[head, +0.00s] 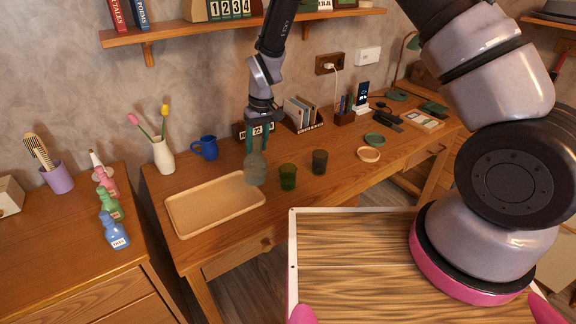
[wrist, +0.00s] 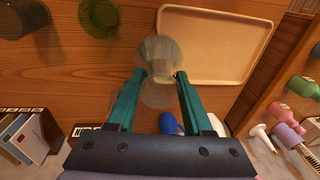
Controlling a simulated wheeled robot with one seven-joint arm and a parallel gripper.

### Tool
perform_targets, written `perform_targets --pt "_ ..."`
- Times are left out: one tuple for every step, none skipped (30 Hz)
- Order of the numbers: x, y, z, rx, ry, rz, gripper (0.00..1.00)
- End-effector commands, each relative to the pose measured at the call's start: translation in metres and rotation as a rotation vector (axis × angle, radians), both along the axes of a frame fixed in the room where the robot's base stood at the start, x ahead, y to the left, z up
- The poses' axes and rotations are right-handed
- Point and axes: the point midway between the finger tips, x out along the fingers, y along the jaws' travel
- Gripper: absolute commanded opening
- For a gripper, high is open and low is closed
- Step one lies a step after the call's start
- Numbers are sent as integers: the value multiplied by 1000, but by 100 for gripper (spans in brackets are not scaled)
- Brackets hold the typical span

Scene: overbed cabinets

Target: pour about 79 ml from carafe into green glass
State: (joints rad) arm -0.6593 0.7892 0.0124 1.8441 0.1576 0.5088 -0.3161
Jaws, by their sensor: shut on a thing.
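The carafe (head: 255,168) is a clear, greyish vessel with a narrow neck, held by my gripper (head: 257,140) over the desk near the tray's right end. In the wrist view the teal fingers of my gripper (wrist: 160,90) are shut on the carafe (wrist: 160,55) at its neck. It looks about upright in the head view; I cannot tell whether its base touches the desk or how much liquid it holds. The green glass (head: 288,177) stands on the desk just right of the carafe and apart from it. The green glass (wrist: 99,14) also shows at the wrist view's top left.
A tan tray (head: 182,222) lies left of the carafe. A dark grey glass (head: 320,162) stands right of the green glass. A blue mug (head: 205,148) and a white vase (head: 163,156) stand behind the tray. Coasters (head: 369,154) lie farther right.

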Motion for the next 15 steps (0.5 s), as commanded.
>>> perform_targets --pt "-1 4 0 -20 -3 4 0" --pt "0 4 0 -32 -5 4 0" --pt "0 5 0 -48 -6 3 0" --pt "0 6 0 -58 -9 1 0" --pt "0 6 0 -69 -10 1 0" --pt "1 8 -1 -84 -9 1 0" --pt "1 8 -1 -95 -10 1 0" --pt "1 8 -2 -105 -10 0 0" --pt "1 9 -2 -116 -10 -1 0" --pt "1 10 -2 -124 -12 -2 0" --pt "1 10 -2 -131 -12 -3 0" --pt "1 10 -1 -137 -13 -2 0" --pt "1 11 -1 -142 -14 -2 0" --pt "1 11 -1 -145 -15 -2 0" --pt "1 11 -1 -149 -15 -3 0"
